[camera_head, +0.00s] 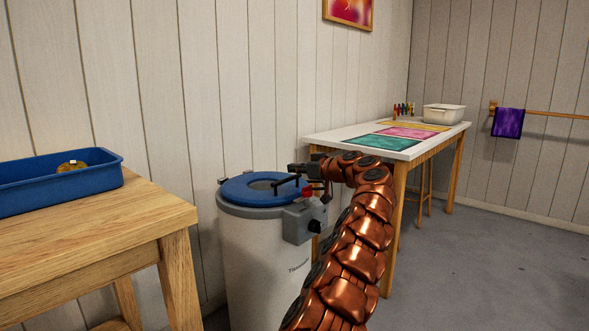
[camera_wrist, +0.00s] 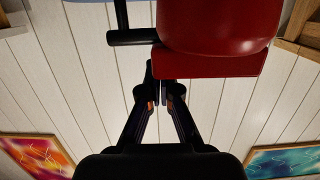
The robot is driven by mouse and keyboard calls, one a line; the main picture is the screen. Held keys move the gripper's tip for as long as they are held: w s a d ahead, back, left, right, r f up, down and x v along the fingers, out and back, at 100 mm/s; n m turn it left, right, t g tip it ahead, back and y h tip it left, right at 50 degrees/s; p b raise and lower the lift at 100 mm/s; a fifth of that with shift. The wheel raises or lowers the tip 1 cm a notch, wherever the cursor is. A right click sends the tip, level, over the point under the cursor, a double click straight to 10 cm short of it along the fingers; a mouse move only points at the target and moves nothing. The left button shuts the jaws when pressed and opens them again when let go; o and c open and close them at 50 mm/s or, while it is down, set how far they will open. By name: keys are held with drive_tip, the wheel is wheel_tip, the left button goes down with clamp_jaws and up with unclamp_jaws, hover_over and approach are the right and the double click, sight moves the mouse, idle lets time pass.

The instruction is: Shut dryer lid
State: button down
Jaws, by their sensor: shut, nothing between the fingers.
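The dryer (camera_head: 262,262) is a white drum with a grey rim, standing between two tables. Its round blue lid (camera_head: 238,192), with a pale window in the middle, lies flat or nearly flat on top. A dark handle bar (camera_head: 285,184) stands at the lid's right side, and shows at the top in the wrist view (camera_wrist: 132,37). A red part (camera_head: 308,192) sits next to it, large in the wrist view (camera_wrist: 215,40). My gripper (camera_head: 300,172) is over the lid's right edge. Its fingers (camera_wrist: 160,90) are shut and empty, close to the red part; contact is unclear.
A wooden table (camera_head: 130,215) with a blue tray (camera_head: 95,180) stands at the left. A white-topped table (camera_head: 345,141) with coloured cloths and a white tub (camera_head: 443,114) stands behind my arm at the right. The floor (camera_head: 480,270) at the right is clear.

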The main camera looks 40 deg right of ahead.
drive_tip(key=p+v, duration=0.1)
drive_tip(key=v, duration=0.2)
drive_tip(key=p+v, duration=0.1)
drive_tip(key=v, duration=0.2)
drive_tip(key=shift+s+f, duration=0.7)
drive_tip(key=shift+s+d+f+b, duration=0.25)
drive_tip(key=shift+s+b, duration=0.1)
drive_tip(key=shift+s, duration=0.15)
drive_tip(key=shift+s+f, duration=0.35)
drive_tip(key=shift+s, duration=0.25)
